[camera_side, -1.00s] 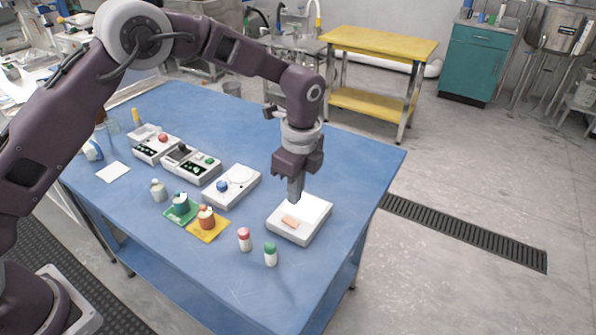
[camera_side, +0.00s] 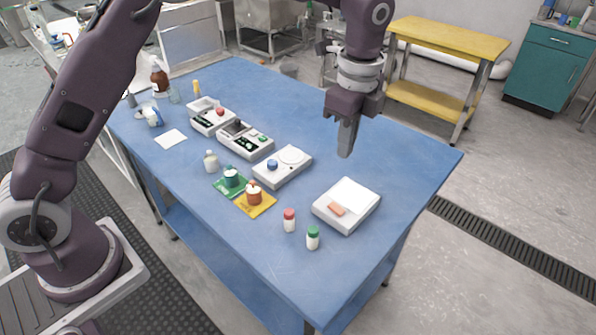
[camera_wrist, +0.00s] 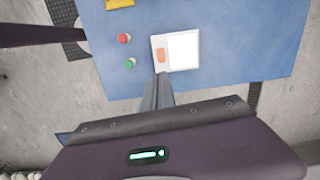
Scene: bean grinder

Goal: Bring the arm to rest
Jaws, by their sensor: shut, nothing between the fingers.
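My gripper (camera_side: 347,150) is shut and empty in the side view. It hangs pointing down above the blue table (camera_side: 400,150), up and behind the white device with the orange block. In the wrist view my gripper (camera_wrist: 158,80) shows its closed fingers, with the tips just below that device in the picture. The fingers appear apart from everything on the table.
A white device (camera_side: 357,192) carries an orange block (camera_side: 336,209). Red-capped (camera_side: 289,220) and green-capped (camera_side: 313,238) vials stand left of it. Several devices, small jars on green (camera_side: 220,188) and yellow (camera_side: 265,205) mats, and bottles fill the table's left. Its back right is clear.

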